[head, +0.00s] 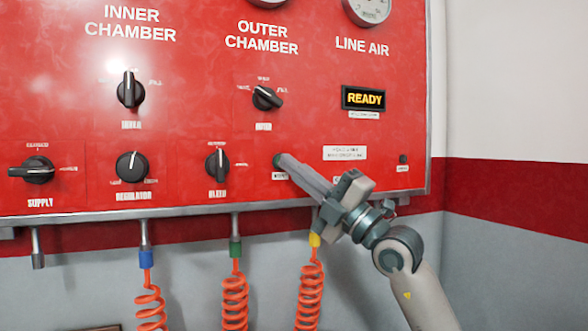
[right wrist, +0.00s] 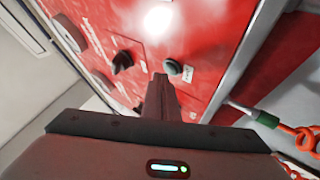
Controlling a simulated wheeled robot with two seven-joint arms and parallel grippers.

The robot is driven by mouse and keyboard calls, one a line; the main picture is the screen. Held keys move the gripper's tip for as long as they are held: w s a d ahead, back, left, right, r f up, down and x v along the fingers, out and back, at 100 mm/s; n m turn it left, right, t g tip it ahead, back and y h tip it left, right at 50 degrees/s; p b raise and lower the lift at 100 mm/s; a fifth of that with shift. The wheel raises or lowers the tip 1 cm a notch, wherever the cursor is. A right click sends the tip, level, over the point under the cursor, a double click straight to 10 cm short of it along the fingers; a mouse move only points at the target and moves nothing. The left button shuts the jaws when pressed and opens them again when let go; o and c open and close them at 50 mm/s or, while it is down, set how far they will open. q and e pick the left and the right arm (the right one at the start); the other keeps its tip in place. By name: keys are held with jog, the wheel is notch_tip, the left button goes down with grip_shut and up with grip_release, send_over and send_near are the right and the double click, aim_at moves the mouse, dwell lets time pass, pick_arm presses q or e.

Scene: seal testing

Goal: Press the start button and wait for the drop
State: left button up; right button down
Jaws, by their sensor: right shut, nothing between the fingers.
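The red control panel (head: 200,140) fills most of the head view. A dark round button (head: 278,160) with a small white label below it sits on the panel's lower part, right of the bleed knob. It also shows as a grey-green disc in the right wrist view (right wrist: 173,67). My right gripper (head: 284,163) is shut and empty, with its fingertips at the button and partly covering it in the head view. In the right wrist view the fingertips (right wrist: 162,79) are just beside the button; I cannot tell if they touch. A display (head: 363,98) reads READY in yellow. My left gripper is not in view.
Black knobs, such as the bleed knob (head: 217,163) and the regulator knob (head: 132,167), stick out of the panel. A small dark button (head: 403,159) is at the far right. Coiled orange hoses (head: 235,300) hang below the panel edge. The wall at right is clear.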

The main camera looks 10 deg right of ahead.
jog(key=shift+w, duration=0.1)
jog(key=shift+w+a, duration=0.1)
jog(key=shift+w, duration=0.2)
jog(key=shift+s, duration=0.1)
dwell(0.4)
jog(key=shift+s+p, duration=0.3)
jog(key=shift+p, duration=0.15)
jog(key=s+d+p, duration=0.1)
jog(key=s+p, duration=0.1)
jog(key=s, duration=0.4)
jog(key=shift+d, duration=0.15)
dwell(0.4)
